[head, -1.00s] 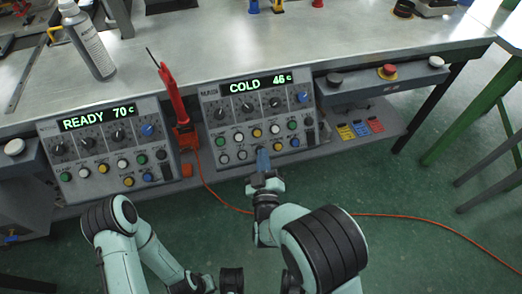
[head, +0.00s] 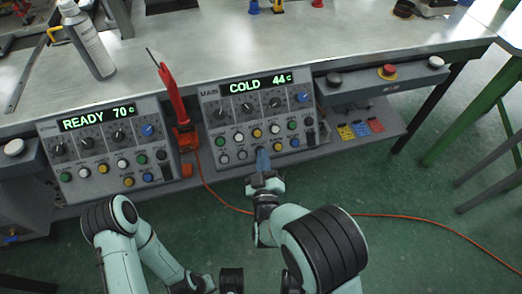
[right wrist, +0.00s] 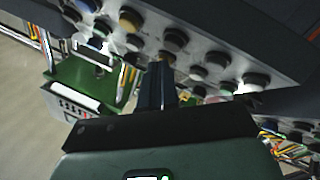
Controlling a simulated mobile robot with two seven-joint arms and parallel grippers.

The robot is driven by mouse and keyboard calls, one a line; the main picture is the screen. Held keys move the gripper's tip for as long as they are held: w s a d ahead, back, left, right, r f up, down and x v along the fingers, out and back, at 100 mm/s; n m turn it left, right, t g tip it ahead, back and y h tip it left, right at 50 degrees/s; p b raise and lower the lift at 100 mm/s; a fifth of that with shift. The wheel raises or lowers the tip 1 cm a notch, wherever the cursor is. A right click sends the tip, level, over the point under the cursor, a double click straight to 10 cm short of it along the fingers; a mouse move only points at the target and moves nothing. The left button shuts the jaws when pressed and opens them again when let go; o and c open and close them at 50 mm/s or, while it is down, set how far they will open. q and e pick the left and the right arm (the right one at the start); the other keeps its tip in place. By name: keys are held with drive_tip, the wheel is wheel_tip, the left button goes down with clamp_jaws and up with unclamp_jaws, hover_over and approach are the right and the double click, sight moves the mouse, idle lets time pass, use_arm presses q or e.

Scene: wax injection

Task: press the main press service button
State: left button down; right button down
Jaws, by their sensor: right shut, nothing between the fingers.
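The main press panel (head: 262,118) is on the bench front right of centre, with a green display reading "COLD 44c", a row of knobs and two rows of coloured buttons. The button labels are too small to read, so I cannot tell which is the service button. My right gripper (head: 263,160) is shut and empty, its tips at the lower button row.
A second panel (head: 104,142) reading "READY 70c" stands left. A red tool (head: 171,93) stands in a holder between the panels, with an orange cable running to the floor. A red button (head: 388,70) sits on a grey box at right. The floor in front is open.

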drive_tip(key=shift+f, duration=0.1)
idle(0.6)
drive_tip(key=shift+w+a+f, duration=0.1)
drive_tip(key=shift+w+f, duration=0.1)
drive_tip(key=shift+w, duration=0.1)
